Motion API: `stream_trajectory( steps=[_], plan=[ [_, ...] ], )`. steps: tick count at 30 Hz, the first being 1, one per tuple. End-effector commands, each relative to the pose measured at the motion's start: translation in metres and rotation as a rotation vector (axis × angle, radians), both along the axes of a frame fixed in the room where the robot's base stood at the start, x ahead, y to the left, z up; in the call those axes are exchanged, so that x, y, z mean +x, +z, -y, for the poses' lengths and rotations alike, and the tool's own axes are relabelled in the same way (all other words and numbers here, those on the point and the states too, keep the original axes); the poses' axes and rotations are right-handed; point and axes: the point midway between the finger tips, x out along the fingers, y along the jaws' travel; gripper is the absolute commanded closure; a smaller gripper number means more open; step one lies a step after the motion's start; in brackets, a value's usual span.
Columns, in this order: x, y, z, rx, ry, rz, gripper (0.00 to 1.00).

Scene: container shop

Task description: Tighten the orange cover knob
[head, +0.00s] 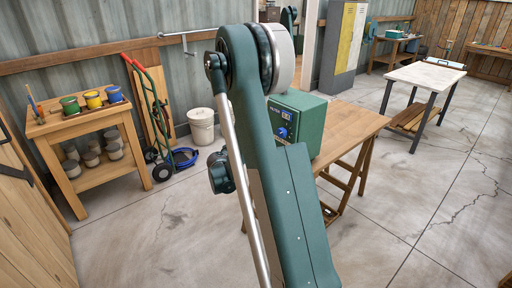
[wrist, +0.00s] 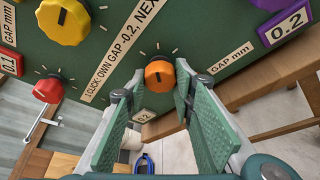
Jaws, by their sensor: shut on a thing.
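The orange knob (wrist: 159,74) sits on the green face of a machine box (wrist: 120,55) in the wrist view. It has a dark mark across it and small tick dots around it. My gripper (wrist: 153,84) has its two green-padded fingers on either side of the orange knob and is shut on it. In the head view the green box (head: 306,112) stands on a wooden table, and my arm hides the gripper and the orange knob.
A yellow knob (wrist: 64,20) and a red knob (wrist: 48,90) sit left of the orange knob, with "GAP mm" labels and a 0.2 display (wrist: 287,25) nearby. The wooden table (head: 352,128) bears the box.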

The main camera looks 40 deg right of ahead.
Motion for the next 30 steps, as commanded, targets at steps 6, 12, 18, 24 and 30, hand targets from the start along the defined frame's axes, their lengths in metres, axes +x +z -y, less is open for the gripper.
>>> stream_trajectory(
  steps=[6, 12, 18, 24, 30],
  plan=[
    [-0.0004, -0.0012, -0.0004, 0.000, 0.000, 0.070, 0.86],
    [-0.0004, -0.0006, -0.0004, 0.000, 0.000, 0.087, 0.86],
    [-0.0004, -0.0005, -0.0003, 0.000, 0.000, 0.087, 0.86],
    [-0.0003, -0.0004, -0.0002, 0.000, 0.000, 0.087, 0.59],
    [-0.0003, -0.0003, -0.0001, 0.000, 0.000, 0.087, 0.59]
  ],
)
